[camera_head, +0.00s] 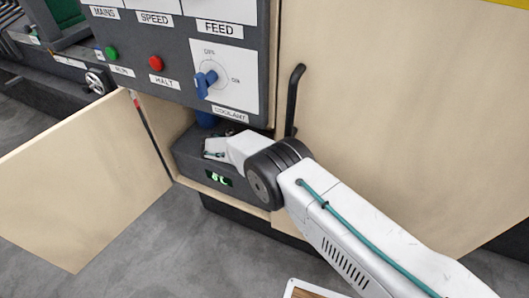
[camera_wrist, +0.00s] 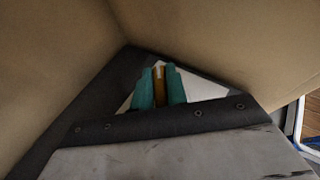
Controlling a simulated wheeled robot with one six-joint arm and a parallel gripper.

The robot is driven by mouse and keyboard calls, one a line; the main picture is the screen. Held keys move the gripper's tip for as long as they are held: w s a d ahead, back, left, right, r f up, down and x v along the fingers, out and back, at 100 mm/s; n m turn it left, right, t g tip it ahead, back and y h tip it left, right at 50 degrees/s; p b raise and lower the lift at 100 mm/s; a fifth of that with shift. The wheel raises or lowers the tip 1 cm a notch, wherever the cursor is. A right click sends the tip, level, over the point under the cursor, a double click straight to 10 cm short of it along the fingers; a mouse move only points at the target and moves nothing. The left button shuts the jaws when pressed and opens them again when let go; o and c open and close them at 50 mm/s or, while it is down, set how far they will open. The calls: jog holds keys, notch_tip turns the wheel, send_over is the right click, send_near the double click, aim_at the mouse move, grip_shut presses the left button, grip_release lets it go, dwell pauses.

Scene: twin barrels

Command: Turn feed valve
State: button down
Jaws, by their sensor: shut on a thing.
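The blue lever valve (camera_head: 204,84) sits on a white dial plate (camera_head: 240,70), with a FEED label (camera_head: 219,28) above it and a COOLANT label (camera_head: 230,114) below it. My gripper (camera_wrist: 160,84) is below this panel, in the open cabinet bay, apart from the blue lever. In the wrist view its teal fingers are closed on a narrow orange-brown piece (camera_wrist: 159,88) in front of a white surface. What this piece belongs to I cannot tell.
A wooden cabinet door (camera_head: 85,185) stands open at left. A black handle (camera_head: 294,100) stands on the closed panel at right. Green (camera_head: 112,53) and red (camera_head: 155,63) buttons are left of the dial.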

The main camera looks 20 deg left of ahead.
jog(key=shift+m+g+h, duration=0.3)
jog(key=shift+h, duration=0.1)
jog(key=c, duration=1.4)
grip_release()
